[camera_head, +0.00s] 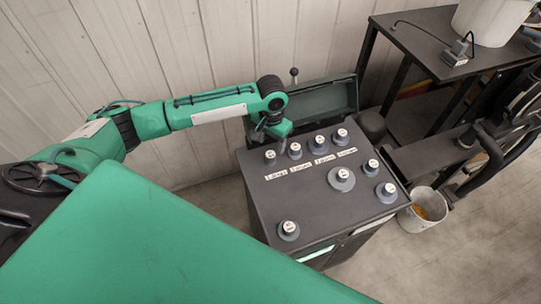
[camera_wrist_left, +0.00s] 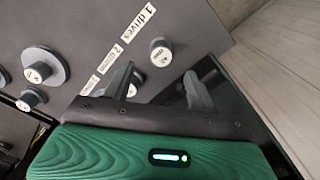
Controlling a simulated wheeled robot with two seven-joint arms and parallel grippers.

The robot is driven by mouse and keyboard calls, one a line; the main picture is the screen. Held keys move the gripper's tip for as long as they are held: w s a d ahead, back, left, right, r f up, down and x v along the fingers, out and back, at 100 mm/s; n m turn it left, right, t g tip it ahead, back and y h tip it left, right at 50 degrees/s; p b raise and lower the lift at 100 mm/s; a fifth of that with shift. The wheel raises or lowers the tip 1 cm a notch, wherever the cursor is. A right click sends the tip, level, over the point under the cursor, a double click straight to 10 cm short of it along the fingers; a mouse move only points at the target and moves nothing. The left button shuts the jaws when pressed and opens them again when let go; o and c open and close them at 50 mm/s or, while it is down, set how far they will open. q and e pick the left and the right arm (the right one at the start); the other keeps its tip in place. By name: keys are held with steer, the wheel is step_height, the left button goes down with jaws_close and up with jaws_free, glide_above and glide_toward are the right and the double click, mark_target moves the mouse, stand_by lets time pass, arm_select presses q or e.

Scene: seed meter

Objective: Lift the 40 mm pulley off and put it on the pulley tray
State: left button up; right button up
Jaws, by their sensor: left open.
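A small grey pulley (camera_wrist_left: 160,50) with a white cap label that seems to read 40 stands on the dark panel top (camera_wrist_left: 185,15). It looks like the pulley (camera_head: 270,157) at the panel's back left corner in the head view. My left gripper (camera_wrist_left: 160,72) is open, its two fingers pointing towards this pulley and apart from it. Another pulley is partly hidden behind its left finger. In the head view the left gripper (camera_head: 282,138) hangs just above the back left corner. No tray marked for pulleys can be made out; my right gripper is out of view.
Several other capped pulleys, such as a wide one (camera_head: 341,178), stand on the panel with white labels. A dark open box (camera_head: 325,97) lies behind the panel. A bucket (camera_head: 423,210) stands at its right. The panel's front middle is bare.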

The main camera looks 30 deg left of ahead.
mark_target(271, 154)
arm_select(q)
steer(key=shift+f, duration=0.7)
steer(key=shift+f+p, duration=0.25)
steer(key=shift+p, duration=0.1)
step_height(271, 154, down, 4)
steer(key=shift+a+r+p, duration=0.1)
steer(key=shift+r+p, duration=0.1)
steer(key=shift+p, duration=0.65)
steer(key=shift+f, duration=0.6)
steer(key=c, duration=1.1)
steer(key=shift+r, duration=0.1)
